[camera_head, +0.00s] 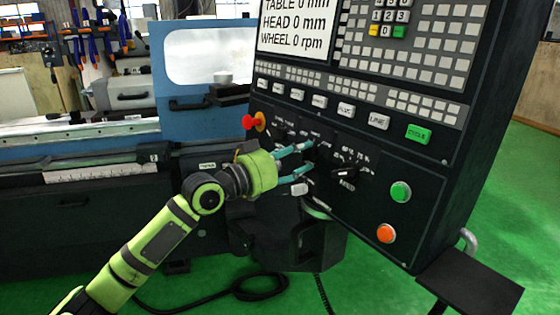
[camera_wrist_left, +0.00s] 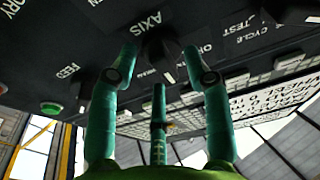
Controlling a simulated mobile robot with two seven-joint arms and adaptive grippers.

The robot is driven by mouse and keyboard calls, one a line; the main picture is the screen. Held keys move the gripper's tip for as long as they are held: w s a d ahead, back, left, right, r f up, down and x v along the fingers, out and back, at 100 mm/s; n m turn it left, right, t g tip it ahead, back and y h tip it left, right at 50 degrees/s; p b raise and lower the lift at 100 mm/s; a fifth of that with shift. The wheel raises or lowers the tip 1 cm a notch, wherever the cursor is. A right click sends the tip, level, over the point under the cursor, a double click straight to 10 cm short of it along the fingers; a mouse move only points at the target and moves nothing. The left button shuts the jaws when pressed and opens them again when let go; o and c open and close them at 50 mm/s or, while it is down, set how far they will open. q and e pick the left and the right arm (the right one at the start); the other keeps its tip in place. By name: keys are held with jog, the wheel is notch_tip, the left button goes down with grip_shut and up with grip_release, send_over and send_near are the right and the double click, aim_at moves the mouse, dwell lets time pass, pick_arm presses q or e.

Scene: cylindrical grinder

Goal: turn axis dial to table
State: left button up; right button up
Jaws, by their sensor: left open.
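The black axis dial (camera_wrist_left: 158,47) sits on the dark control panel beside the printed word AXIS in the left wrist view. My left gripper (camera_head: 310,160) is open at the lower left of the panel in the head view. In the left wrist view its two outer fingertips stand on either side of the dial, with a third finger below. I cannot tell whether the fingertips touch the dial. In the head view the fingers partly hide the dial area. My right gripper is not in view.
Another black dial (camera_head: 345,172) is close to the right of my fingers. A green button (camera_head: 400,191), an orange button (camera_head: 386,233) and a red knob (camera_head: 248,122) are on the panel. A keypad and screen (camera_head: 296,28) are above.

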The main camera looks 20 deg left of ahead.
pick_arm(q)
jog(key=v, duration=1.1)
jog(key=shift+s+a, duration=0.2)
jog(key=shift+r, duration=0.1)
